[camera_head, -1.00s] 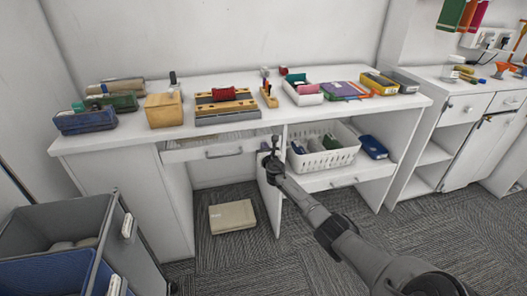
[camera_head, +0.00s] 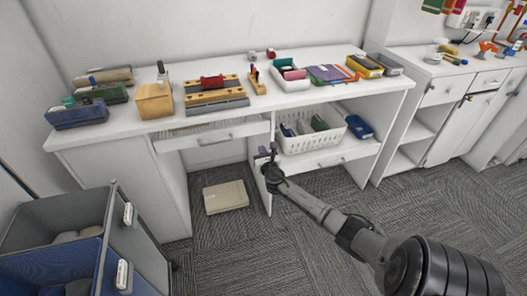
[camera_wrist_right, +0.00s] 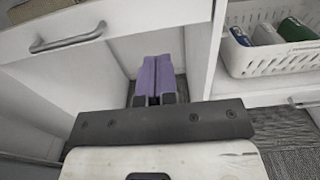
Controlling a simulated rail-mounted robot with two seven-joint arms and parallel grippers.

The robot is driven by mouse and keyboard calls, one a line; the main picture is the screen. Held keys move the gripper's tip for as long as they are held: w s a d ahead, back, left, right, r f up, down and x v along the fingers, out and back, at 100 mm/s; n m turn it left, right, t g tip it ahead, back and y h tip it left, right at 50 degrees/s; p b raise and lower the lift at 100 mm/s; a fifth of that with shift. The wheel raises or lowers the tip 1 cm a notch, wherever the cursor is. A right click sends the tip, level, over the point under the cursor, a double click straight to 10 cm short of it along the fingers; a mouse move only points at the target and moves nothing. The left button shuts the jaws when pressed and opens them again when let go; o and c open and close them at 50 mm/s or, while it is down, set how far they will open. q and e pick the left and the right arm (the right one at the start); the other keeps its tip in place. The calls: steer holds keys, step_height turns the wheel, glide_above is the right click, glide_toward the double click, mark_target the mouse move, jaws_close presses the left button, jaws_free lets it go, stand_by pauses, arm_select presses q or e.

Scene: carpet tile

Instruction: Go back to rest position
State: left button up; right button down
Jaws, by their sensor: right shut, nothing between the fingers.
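My right gripper (camera_head: 267,158) is in front of the white desk (camera_head: 262,112), near the upright panel between the leg space and the shelf side. In the right wrist view its two purple fingers (camera_wrist_right: 157,72) lie together, with nothing between them. The right arm comes in from the lower right of the head view. My left gripper is in neither view now.
The desk drawer (camera_head: 213,137) is partly open, close to the left of my gripper. A white basket (camera_head: 311,141) stands on the shelf at right. A beige box (camera_head: 226,198) lies on the floor. A grey drawer unit (camera_head: 120,238) stands open at lower left.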

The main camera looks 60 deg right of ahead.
steer(key=shift+v, duration=0.9)
steer(key=shift+s, duration=0.1)
